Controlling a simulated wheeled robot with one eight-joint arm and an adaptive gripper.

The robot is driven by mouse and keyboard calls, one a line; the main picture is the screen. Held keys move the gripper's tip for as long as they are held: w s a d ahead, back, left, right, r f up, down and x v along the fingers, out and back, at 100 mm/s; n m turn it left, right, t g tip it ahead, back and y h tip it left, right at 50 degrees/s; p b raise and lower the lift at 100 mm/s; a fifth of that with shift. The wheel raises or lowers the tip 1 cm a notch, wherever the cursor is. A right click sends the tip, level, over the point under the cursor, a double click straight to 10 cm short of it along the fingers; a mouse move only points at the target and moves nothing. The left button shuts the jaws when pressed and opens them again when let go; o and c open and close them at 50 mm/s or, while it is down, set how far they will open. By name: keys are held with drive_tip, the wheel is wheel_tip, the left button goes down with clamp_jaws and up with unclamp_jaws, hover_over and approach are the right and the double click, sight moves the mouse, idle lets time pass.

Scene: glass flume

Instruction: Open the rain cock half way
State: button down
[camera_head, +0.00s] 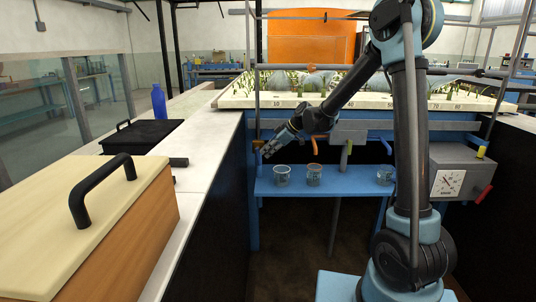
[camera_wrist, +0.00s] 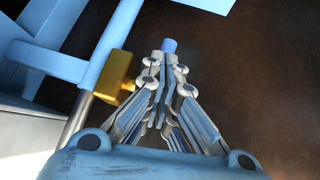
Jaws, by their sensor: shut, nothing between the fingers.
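In the wrist view a brass cock body (camera_wrist: 118,75) sits on a blue pipe. A blue tip (camera_wrist: 169,46), perhaps the cock's handle, shows just beyond my gripper (camera_wrist: 165,62). My fingers are shut and empty; I cannot tell whether they touch the blue tip. In the head view my gripper (camera_head: 267,150) is at the left end of the flume's front, beside a small brass piece (camera_head: 257,145). My fingers cover part of that spot. Which cock is the rain cock is not labelled in view.
An orange lever (camera_head: 315,142) and a blue lever (camera_head: 386,147) hang further right. Beakers (camera_head: 282,176) stand on the blue shelf (camera_head: 348,188) below. A grey box (camera_head: 462,175) with a dial and red lever is at right. The planted flume bed (camera_head: 240,101) lies above.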

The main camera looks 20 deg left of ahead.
drive_tip(key=shift+a+r, duration=0.1)
drive_tip(key=shift+r, duration=0.6)
drive_tip(key=d+f+v, duration=0.2)
drive_tip(key=v, duration=1.2)
drive_tip(key=s+d+m+t+h, duration=0.1)
drive_tip(key=s+d+m+h, duration=0.1)
drive_tip(key=s+d+m, duration=0.65)
drive_tip(key=s+d+f+m+h, duration=0.3)
drive_tip(key=s+d+f+m, duration=0.2)
drive_tip(key=s+d, duration=0.7)
drive_tip(key=s+d+f+m+h, duration=0.3)
drive_tip(key=s+d+f+m, duration=0.3)
drive_tip(key=d, duration=0.9)
drive_tip(key=s+f, duration=0.3)
drive_tip(key=s, duration=0.2)
drive_tip(key=shift+s+f+t+h, duration=0.3)
drive_tip(key=shift+s+t, duration=0.1)
drive_tip(key=shift+d, duration=0.15)
drive_tip(key=shift+w+f, duration=0.2)
drive_tip(key=shift+w, duration=0.2)
